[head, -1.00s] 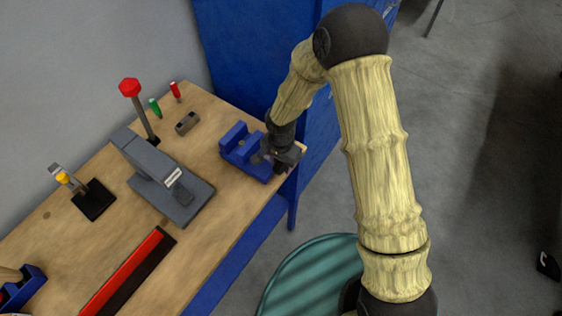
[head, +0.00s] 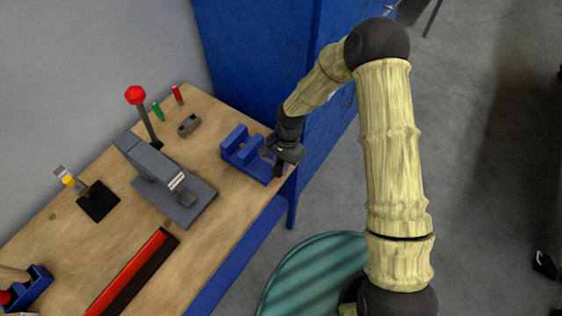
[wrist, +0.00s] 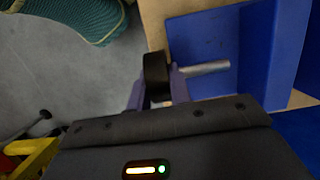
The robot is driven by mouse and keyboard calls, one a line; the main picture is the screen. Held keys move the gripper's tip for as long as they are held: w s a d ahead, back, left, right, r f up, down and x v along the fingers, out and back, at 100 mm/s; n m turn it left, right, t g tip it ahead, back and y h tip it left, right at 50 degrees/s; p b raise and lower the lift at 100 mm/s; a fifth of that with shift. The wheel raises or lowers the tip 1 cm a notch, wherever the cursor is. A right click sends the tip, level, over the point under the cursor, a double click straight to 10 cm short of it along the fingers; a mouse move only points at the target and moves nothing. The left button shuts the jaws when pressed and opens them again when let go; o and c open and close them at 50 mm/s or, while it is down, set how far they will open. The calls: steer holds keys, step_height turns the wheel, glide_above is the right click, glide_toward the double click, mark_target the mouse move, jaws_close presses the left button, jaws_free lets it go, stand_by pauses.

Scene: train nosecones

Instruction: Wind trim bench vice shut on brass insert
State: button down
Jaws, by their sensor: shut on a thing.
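The blue bench vice (head: 236,139) sits at the right end of the wooden bench. It also shows at the top right of the wrist view (wrist: 205,42), with its silver screw rod (wrist: 208,68) running to a black handle (wrist: 155,70) at the outer end. My gripper (head: 278,163) is at the vice's right side, over the bench edge. In the wrist view, its purple fingers (wrist: 158,90) are shut on the black handle, one on each side. I cannot make out the brass insert; the gap between the jaws is partly visible from above and looks open.
A grey press with a red knob (head: 135,95) stands left of the vice. A small grey block (head: 189,125) and green and red pegs (head: 177,94) are behind. A red-black strip (head: 135,275) lies in front. A blue cabinet (head: 255,60) stands close behind my gripper.

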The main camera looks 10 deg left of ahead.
steer(key=g, duration=0.1)
steer(key=g+y, duration=0.1)
steer(key=g, duration=0.1)
steer(key=shift+w+d+f, duration=0.1)
steer(key=shift+w+f, duration=0.05)
steer(key=shift+w, duration=0.2)
steer(key=g+y+b, duration=0.1)
steer(key=g+b, duration=0.1)
steer(key=g+y+b, duration=0.1)
steer(key=g+b, duration=0.1)
steer(key=shift+w+f, duration=0.2)
steer(key=shift+f, duration=0.2)
steer(key=g+y+b, duration=0.1)
steer(key=g+b, duration=0.3)
steer(key=b, duration=0.1)
steer(key=shift+d+f+y, duration=0.1)
steer(key=shift+f+y, duration=0.3)
steer(key=g+y+b, duration=0.1)
steer(key=g+b, duration=0.1)
steer(key=b, duration=0.1)
steer(key=shift+g+b, duration=0.65)
steer(key=shift+g, duration=0.25)
steer(key=shift+r+y, duration=0.1)
steer(key=shift+y, duration=0.2)
steer(key=c, duration=1.3)
jaws_free()
steer(key=shift+w+d, duration=0.1)
